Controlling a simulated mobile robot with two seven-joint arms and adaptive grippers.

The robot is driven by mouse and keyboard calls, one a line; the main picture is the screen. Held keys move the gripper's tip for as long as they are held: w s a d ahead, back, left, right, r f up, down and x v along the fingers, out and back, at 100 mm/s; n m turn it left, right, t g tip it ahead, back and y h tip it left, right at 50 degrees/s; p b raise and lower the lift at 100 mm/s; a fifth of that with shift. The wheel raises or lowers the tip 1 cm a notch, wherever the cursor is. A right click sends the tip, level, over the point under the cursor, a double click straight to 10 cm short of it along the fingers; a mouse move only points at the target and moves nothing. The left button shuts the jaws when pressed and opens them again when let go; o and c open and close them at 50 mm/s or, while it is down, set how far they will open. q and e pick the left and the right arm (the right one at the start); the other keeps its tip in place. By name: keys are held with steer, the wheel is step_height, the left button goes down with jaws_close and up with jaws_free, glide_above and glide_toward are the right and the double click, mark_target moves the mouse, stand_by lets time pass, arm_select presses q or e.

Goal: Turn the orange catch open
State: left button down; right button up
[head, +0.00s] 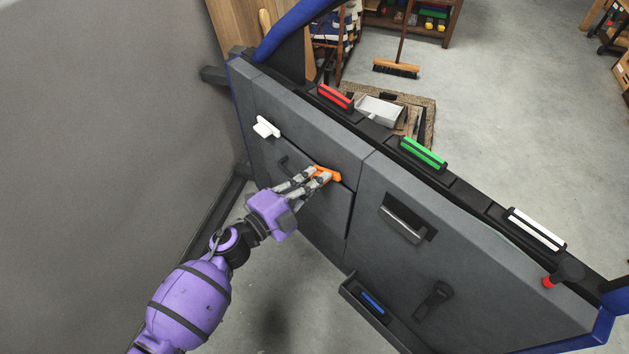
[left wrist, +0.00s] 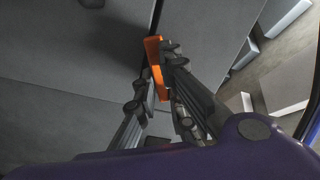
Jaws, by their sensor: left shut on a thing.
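The orange catch (head: 333,174) sits on the grey car door panel, near the corner of a panel seam at mid-door. My purple left arm reaches in from the lower left, and its gripper (head: 322,175) is at the catch with its fingers closed on it. In the left wrist view the orange catch (left wrist: 156,65) stands between the two fingers of the left gripper (left wrist: 155,78), which partly hide it. My right gripper is not in view.
The door (head: 300,125) carries a white knob (head: 266,127), a dark pull handle (head: 404,222), a crank (head: 433,299) and a pocket with a blue bar (head: 373,302). Red (head: 335,97), green (head: 422,153) and white (head: 537,230) bars line the top edge. A grey wall stands left.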

arm_select(q)
steer(key=shift+m+b, duration=0.6)
steer(key=shift+m, duration=2)
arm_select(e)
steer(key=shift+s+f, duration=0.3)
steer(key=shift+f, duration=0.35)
arm_select(q)
steer(key=shift+m, duration=0.3)
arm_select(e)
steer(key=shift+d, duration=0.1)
arm_select(q)
steer(key=c, duration=1.8)
jaws_free()
steer(key=shift+c, duration=0.2)
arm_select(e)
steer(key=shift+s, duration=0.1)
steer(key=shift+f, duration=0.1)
arm_select(q)
steer(key=v, duration=1.2)
